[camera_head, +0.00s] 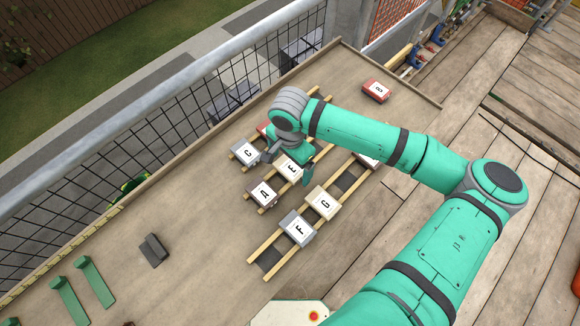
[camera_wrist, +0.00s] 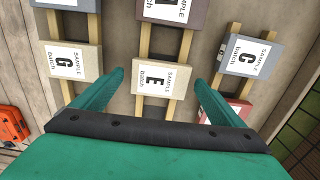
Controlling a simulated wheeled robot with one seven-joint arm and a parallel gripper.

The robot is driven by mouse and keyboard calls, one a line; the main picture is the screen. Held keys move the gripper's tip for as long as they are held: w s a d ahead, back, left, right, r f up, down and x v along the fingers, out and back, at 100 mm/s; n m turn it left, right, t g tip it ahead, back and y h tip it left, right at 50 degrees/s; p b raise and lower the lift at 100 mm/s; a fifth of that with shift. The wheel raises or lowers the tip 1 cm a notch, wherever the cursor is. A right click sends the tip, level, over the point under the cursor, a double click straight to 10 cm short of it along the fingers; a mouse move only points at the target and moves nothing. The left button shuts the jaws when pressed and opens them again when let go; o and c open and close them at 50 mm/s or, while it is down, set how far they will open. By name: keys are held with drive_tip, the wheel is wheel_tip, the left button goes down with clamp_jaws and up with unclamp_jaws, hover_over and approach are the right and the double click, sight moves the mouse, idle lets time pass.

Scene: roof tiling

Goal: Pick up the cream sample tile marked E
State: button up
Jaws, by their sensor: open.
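The cream sample tile marked E (camera_head: 291,169) lies on wooden battens in the middle of the board. In the wrist view the E tile (camera_wrist: 158,79) shows between my fingers, with its label turned sideways. My gripper (camera_head: 287,168) is above and around the E tile. In the wrist view my gripper (camera_wrist: 162,82) is open, with one finger on each side of the tile and gaps between. Whether the fingertips are down at the tile's height is hard to tell.
A red tile (camera_head: 376,91) lies apart at the back. The board's left part is mostly clear beside a railing (camera_head: 200,95).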

drive_tip(key=c, duration=1.2)
drive_tip(key=shift+c, duration=0.2)
drive_tip(key=shift+r, duration=0.1)
